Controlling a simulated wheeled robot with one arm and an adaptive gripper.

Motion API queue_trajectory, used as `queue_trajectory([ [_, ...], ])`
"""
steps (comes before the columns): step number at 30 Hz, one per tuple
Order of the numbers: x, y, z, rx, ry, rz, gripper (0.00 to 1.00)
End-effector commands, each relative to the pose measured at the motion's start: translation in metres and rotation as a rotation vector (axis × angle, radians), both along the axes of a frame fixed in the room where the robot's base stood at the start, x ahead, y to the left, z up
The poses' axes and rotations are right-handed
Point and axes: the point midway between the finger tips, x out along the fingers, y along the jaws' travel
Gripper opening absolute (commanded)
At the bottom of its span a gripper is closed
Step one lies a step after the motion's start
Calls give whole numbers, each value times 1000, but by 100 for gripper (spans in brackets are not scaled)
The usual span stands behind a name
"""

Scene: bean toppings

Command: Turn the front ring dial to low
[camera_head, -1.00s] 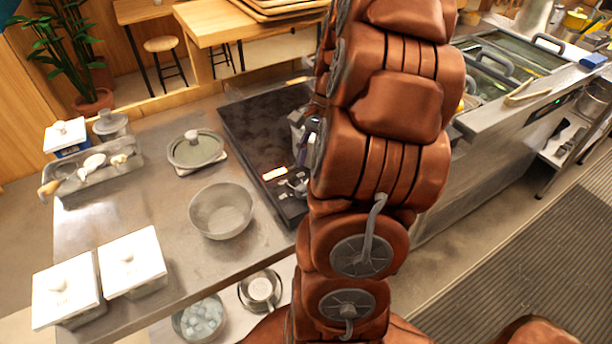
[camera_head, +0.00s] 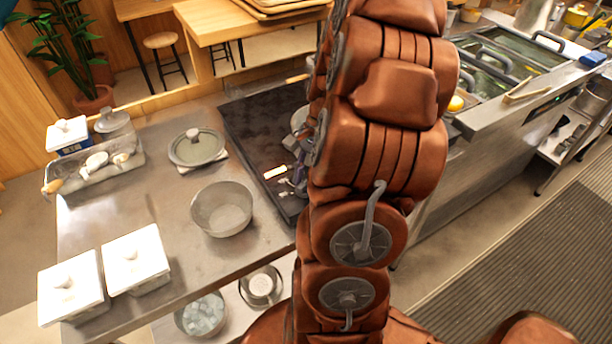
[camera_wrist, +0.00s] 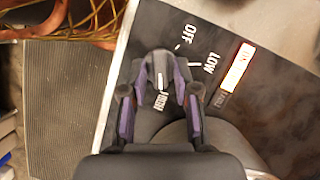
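In the wrist view a dark dial (camera_wrist: 157,66) sits on a black control panel with white words OFF, LOW and HIGH around it. A white line shows at the dial's lower side, beside HIGH; I cannot tell if it is the dial's pointer or a panel mark. My gripper (camera_wrist: 160,78) has its purple-padded fingers on either side of the dial, close to it. Whether they press on it cannot be told. In the head view my arm hides most of the gripper and the dial, at the near right part of the black cooktop (camera_head: 250,118).
A lit orange display (camera_wrist: 238,68) is beside LOW. On the steel counter (camera_head: 190,262) stand a metal bowl (camera_head: 221,210), a lidded pot (camera_head: 196,147) and white-lidded containers (camera_head: 137,260). A tray of utensils (camera_head: 95,172) lies far left.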

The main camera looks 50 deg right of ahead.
Motion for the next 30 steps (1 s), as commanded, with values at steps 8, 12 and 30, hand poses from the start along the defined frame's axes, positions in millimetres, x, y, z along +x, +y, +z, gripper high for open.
queue_trajectory([
  [8,0,0,0,0,0,0,0],
  [12,0,0,0,0,0,0,0],
  [30,3,0,-5,-2,-2,211,0],
])
